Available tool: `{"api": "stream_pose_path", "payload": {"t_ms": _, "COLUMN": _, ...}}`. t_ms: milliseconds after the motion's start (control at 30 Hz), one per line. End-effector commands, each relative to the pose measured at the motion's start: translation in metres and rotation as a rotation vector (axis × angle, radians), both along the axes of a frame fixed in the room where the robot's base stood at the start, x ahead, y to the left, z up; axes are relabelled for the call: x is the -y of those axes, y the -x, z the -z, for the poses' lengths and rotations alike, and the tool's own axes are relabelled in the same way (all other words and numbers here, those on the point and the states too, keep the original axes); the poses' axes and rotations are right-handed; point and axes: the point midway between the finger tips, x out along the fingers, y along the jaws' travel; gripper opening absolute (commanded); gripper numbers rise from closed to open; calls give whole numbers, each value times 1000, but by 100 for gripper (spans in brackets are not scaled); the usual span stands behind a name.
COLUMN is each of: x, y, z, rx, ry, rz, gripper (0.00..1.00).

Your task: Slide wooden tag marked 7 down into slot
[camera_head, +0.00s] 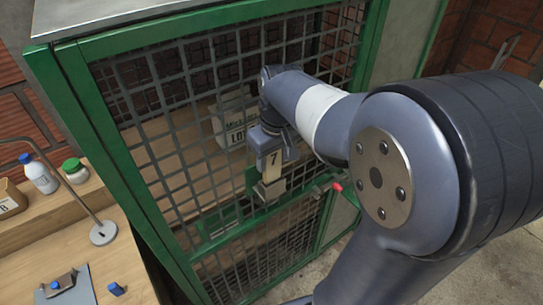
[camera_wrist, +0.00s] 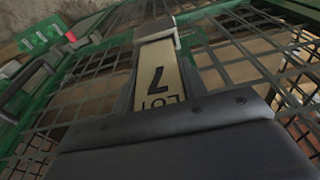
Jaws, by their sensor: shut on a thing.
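The wooden tag marked 7 (camera_head: 274,160) hangs upright below my gripper (camera_head: 266,140), in front of the green-framed mesh gate. My gripper is shut on its upper part. In the wrist view the tag (camera_wrist: 159,76) appears upside down, with its 7 and the letters LOT facing the camera. A grey metal holder (camera_head: 269,190), which looks like the slot, sits on the gate right below the tag. It also shows in the wrist view (camera_wrist: 155,27) at the tag's far end. The slot's mouth is hidden, and I cannot tell whether the tag's lower end is inside it.
A pale block with lettering including LOT (camera_head: 236,122) stands behind the mesh. A red-tipped handle (camera_head: 336,187) juts out right of the holder. At left, a wooden bench (camera_head: 75,237) carries a white bottle (camera_head: 39,175), a green-lidded jar (camera_head: 75,170) and a lamp base (camera_head: 103,233).

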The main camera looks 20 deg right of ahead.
Motion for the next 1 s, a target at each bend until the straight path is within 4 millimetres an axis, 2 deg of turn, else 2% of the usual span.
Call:
{"api": "stream_pose_path", "payload": {"t_ms": 533, "x": 0, "y": 0, "z": 15, "rx": 0, "ry": 0, "rz": 0, "gripper": 19}}
{"api": "stream_pose_path", "payload": {"t_ms": 1000, "x": 0, "y": 0, "z": 16, "rx": 0, "ry": 0, "rz": 0, "gripper": 19}}
